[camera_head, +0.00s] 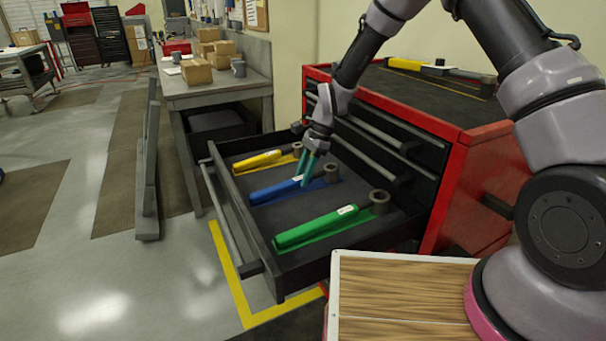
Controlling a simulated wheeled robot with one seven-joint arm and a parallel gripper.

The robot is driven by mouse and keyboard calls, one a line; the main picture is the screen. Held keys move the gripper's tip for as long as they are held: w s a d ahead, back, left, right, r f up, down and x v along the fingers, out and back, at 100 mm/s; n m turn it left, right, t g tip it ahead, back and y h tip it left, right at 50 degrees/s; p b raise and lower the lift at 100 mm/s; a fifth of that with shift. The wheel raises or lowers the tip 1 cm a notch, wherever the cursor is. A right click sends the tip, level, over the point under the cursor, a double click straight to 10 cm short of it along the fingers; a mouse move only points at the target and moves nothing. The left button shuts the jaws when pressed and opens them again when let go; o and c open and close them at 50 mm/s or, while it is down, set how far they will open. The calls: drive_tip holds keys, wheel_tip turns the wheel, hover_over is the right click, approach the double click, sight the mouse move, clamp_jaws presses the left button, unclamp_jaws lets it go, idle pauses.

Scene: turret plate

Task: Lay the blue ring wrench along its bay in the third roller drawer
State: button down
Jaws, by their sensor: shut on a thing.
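The blue ring wrench (274,192) is in the pulled-out drawer (352,248) of the red cabinet, its handle toward the drawer's front and its grey ring end (331,173) toward the cabinet. It lies between a yellow wrench (257,161) and a green wrench (315,229), roughly parallel to both. My gripper (307,178) points down with its teal fingers shut on the blue wrench, near the white label between handle and ring. The fingers hide part of the wrench. I cannot tell whether it rests fully on the drawer floor.
The red cabinet (462,190) stands behind the drawer, with a yellow-handled tool (405,64) on its dark top. A grey workbench (218,92) with cardboard boxes (197,71) is at the back left. A wood-topped surface (400,290) is at the front right.

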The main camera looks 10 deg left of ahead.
drive_tip(key=shift+c, duration=2.4)
unclamp_jaws()
drive_tip(key=s+d+r+n+t, duration=0.1)
drive_tip(key=d+r, duration=0.6)
drive_tip(key=r, duration=0.3)
drive_tip(key=d+r+n+t, duration=0.1)
drive_tip(key=d+r+t, duration=0.1)
drive_tip(key=d+r, duration=0.6)
drive_tip(key=s+d+r+n+t, duration=0.15)
drive_tip(key=d+r, duration=0.35)
drive_tip(key=r, duration=0.8)
drive_tip(key=s+d+r+n+t, duration=0.1)
drive_tip(key=s+d+r+t, duration=0.1)
drive_tip(key=s+d+r, duration=0.2)
drive_tip(key=s+d+r+n+t+h, duration=0.1)
drive_tip(key=s+d+r+n+t, duration=0.1)
drive_tip(key=s+d, duration=0.7)
drive_tip(key=s+r+t, duration=0.1)
drive_tip(key=s, duration=0.2)
drive_tip(key=shift+d+r+h, duration=0.3)
drive_tip(key=shift+d+r, duration=0.05)
drive_tip(key=shift+r, duration=0.05)
